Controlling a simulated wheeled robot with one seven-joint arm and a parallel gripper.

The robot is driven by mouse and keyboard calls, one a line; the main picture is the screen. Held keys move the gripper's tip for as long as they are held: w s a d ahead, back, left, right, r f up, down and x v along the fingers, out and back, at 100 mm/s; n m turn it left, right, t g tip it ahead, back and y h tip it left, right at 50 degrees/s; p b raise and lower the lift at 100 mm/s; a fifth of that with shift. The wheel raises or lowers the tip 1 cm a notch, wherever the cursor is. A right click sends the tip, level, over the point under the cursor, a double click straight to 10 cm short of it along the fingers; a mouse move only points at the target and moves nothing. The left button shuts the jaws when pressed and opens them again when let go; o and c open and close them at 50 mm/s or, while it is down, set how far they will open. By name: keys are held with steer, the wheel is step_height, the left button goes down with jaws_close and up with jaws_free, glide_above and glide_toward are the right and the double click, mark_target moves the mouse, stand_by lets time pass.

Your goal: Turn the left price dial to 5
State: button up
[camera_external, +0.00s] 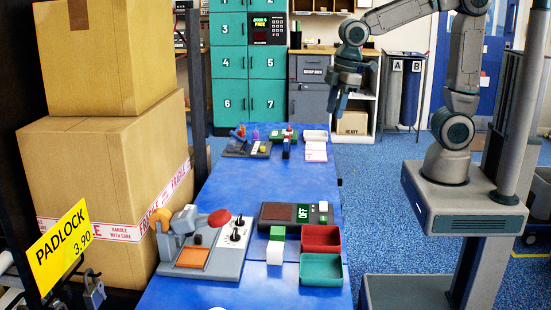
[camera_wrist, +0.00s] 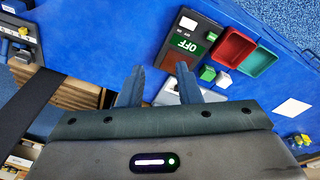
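A grey press-like machine (camera_external: 217,256) with an orange pad and a red-knobbed lever stands on the near left of the blue table. Its white panel carries small black knobs (camera_external: 236,236), which look like dials; their marks are too small to read, and I cannot tell which is the left price dial. My gripper (camera_external: 337,104) is raised beyond the table's right edge, far from the panel and touching nothing. In the wrist view, my gripper's two fingers (camera_wrist: 159,90) stand apart with nothing held; a pale part of a device shows behind them.
A dark unit reading OFF (camera_external: 302,213) stands beside the machine. A red tray (camera_external: 321,249), a teal tray (camera_external: 321,284) and a green block (camera_external: 278,233) are near it. Large cartons (camera_external: 105,190) border the table's left. The table's middle (camera_external: 265,183) is clear.

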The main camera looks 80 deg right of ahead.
steer(key=w+a+f+n+g+y+b, duration=0.1)
steer(key=w+a+f+n, duration=0.2)
steer(key=w, duration=0.4)
steer(key=w+a+f+n+y, duration=0.1)
steer(key=w+a+f+n, duration=0.15)
steer(key=w+a, duration=0.4)
steer(key=n+g+y+b, duration=0.1)
steer(key=n+y, duration=0.2)
steer(key=n, duration=0.4)
glide_toward(235, 229)
steer(key=x, duration=0.8)
steer(key=shift+f+p, duration=0.15)
steer(key=shift+p, duration=0.2)
jaws_close()
